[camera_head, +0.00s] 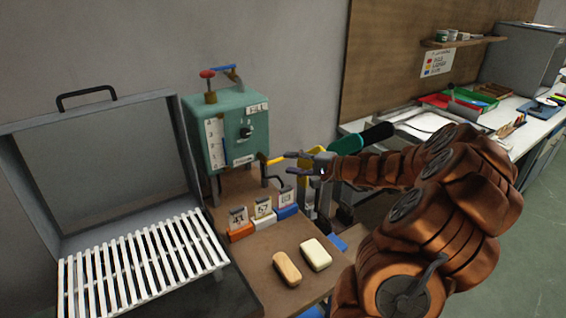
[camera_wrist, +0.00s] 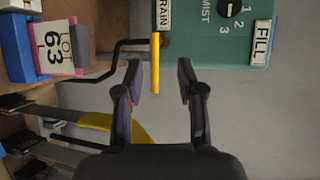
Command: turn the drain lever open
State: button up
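The drain lever is a yellow bar (camera_wrist: 155,60) on the green box (camera_wrist: 205,40), beside a partly visible label ending in "RAIN". In the head view the lever (camera_head: 275,160) sticks out from the lower right side of the green box (camera_head: 228,130). My gripper (camera_wrist: 158,68) is open, with one dark finger on each side of the lever's free end and a gap to both. In the head view my gripper (camera_head: 303,163) is just right of the lever. I cannot tell how deep the lever reaches between the fingers.
A black bent pipe (camera_wrist: 118,50) runs close beside the left finger. Lot-tagged blocks, such as the orange one (camera_head: 241,232), stand below the box on the wooden bench (camera_head: 250,270). A slatted rack (camera_head: 140,268) in an open-lidded case lies left.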

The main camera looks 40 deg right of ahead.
aim_at(283, 159)
jog(key=shift+m+t+h, duration=0.4)
jog(key=shift+m+h, duration=0.2)
jog(key=w, duration=0.2)
jog(key=w+f, duration=0.1)
jog(key=w, duration=0.1)
jog(key=w+d+f+p, duration=0.1)
jog(key=w, duration=0.1)
jog(key=shift+w+d+f, duration=0.1)
jog(key=shift+w+f, duration=0.1)
jog(key=shift+w, duration=0.15)
grip_shut()
